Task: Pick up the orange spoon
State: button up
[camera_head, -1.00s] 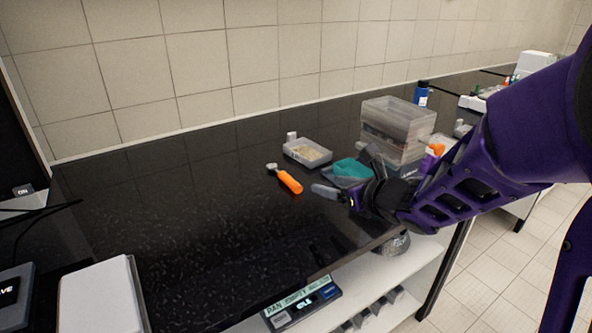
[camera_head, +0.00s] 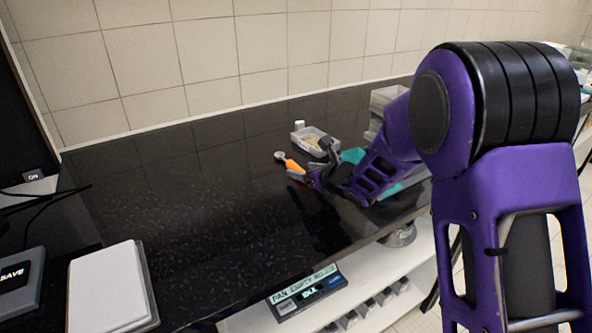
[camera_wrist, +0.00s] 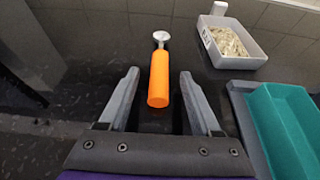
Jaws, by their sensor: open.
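The orange spoon (camera_head: 290,163) lies on the black counter, with its small pale bowl end pointing away from my gripper. In the wrist view, its thick orange handle (camera_wrist: 159,80) points toward my gripper and its near end lies between the two fingers. My gripper (camera_wrist: 158,88) is open, with one grey finger on each side of the handle and a gap on both sides. In the head view, my gripper (camera_head: 314,160) is at the handle, and part of the handle is hidden behind it.
A grey tray of pale grains (camera_wrist: 228,42) stands beyond and right of the spoon. A teal scoop-like piece (camera_wrist: 285,130) lies close on the right. The counter (camera_head: 190,200) left of the spoon is clear.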

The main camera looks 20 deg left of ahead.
aim_at(291, 165)
jog(key=x, duration=0.2)
jog(key=shift+w+a+f, duration=0.1)
jog(key=shift+w+a, duration=0.05)
jog(key=shift+a, duration=0.1)
grip_shut()
